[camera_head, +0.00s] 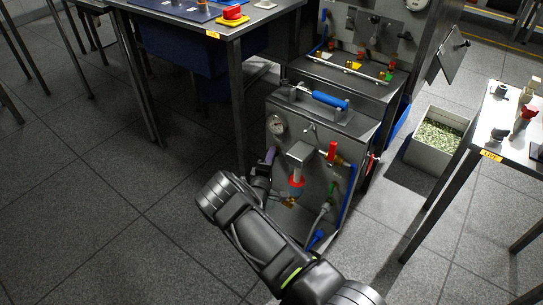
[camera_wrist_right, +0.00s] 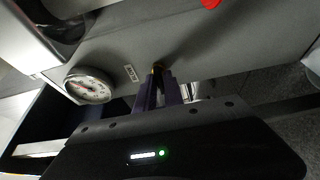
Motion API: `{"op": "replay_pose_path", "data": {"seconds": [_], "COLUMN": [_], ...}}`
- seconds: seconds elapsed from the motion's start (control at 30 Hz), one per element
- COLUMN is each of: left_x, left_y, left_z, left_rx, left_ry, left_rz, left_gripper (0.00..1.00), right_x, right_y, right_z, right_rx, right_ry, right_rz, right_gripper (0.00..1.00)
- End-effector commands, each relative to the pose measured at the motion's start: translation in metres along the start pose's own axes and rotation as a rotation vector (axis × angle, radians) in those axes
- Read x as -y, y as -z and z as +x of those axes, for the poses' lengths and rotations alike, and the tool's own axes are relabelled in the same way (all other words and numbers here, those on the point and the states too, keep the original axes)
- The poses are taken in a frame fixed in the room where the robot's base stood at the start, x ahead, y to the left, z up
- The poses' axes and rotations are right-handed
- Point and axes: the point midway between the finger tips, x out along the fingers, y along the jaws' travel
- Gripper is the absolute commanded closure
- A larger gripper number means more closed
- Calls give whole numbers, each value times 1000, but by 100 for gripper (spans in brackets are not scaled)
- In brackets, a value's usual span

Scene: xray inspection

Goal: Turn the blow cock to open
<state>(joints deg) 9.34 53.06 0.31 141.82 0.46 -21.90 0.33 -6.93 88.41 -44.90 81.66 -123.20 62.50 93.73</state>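A grey cabinet (camera_head: 262,213) carries several valves and fittings on its front panel. They include a red-handled valve (camera_head: 332,151) at upper right, a red ring (camera_head: 296,182) under a grey block, brass fittings (camera_head: 289,201) and a blue handle (camera_head: 316,238) low down. I cannot tell which is the blow cock. My right gripper (camera_head: 269,156) is at the panel's left side, below the gauge. In the right wrist view its two purple fingers (camera_wrist_right: 158,74) are close together, tips at the panel. A small yellowish spot shows at the tips; whether they grip anything is unclear. My left gripper is out of view.
Tables stand at left (camera_head: 190,17) and right (camera_head: 508,150). A grey bin (camera_head: 425,156) sits at right.

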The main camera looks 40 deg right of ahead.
Motion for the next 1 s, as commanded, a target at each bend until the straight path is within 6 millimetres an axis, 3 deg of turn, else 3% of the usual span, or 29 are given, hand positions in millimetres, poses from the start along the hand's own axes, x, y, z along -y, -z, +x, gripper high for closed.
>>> {"op": "replay_pose_path", "data": {"seconds": [0.13, 0.67, 1.0], "left_x": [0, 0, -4], "left_y": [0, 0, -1], "left_z": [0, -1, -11], "left_rx": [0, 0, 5], "left_ry": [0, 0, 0], "left_rz": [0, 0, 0], "left_gripper": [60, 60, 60], "right_x": [0, 0, -2], "right_y": [0, 0, 0], "right_z": [0, 0, 0], "right_rx": [0, 0, 0], "right_ry": [0, 3, 41], "right_rz": [0, -5, -94], "right_gripper": [100, 100, 100]}}
